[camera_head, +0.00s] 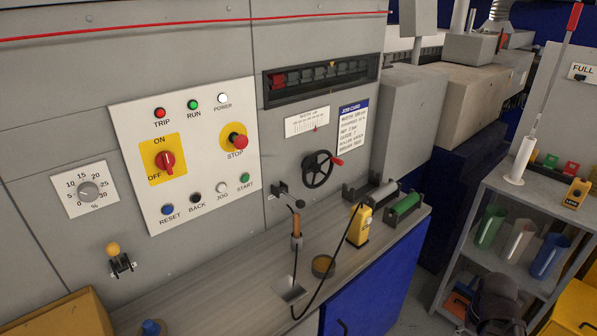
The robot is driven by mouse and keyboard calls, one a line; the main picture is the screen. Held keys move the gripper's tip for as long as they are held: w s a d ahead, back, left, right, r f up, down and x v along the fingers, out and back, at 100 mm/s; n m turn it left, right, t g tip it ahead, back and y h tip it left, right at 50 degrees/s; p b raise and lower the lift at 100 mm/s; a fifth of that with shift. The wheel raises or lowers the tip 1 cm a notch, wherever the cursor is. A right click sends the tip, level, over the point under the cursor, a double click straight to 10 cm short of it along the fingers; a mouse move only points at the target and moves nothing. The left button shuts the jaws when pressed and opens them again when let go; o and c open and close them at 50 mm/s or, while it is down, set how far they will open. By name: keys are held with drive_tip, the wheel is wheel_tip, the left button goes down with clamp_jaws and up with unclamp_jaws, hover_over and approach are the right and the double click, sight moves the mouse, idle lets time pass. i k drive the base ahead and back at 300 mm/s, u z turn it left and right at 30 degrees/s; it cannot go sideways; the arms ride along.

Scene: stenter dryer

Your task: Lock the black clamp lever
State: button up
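The black clamp lever (286,196) is mounted on the front of the grey machine, just above the grey counter and left of the black handwheel. Its short dark arm reaches out to the right and ends in a dark round knob (299,204). From this view I cannot tell whether it is locked. A second clamp with an orange-yellow knob (113,248) is mounted further left on the same machine face. My gripper is not in view.
A brown-handled tool (296,230) stands below the black lever, with a black cable running to a yellow device (359,227). A round dark tin (323,266), a handwheel (318,168) and rollers (404,207) are nearby. A grey shelf (530,190) stands at right.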

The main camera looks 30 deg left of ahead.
sight(300, 204)
drive_tip(key=u, duration=1.05)
drive_tip(key=k, duration=0.95)
drive_tip(key=z, duration=0.05)
drive_tip(key=i, duration=0.9)
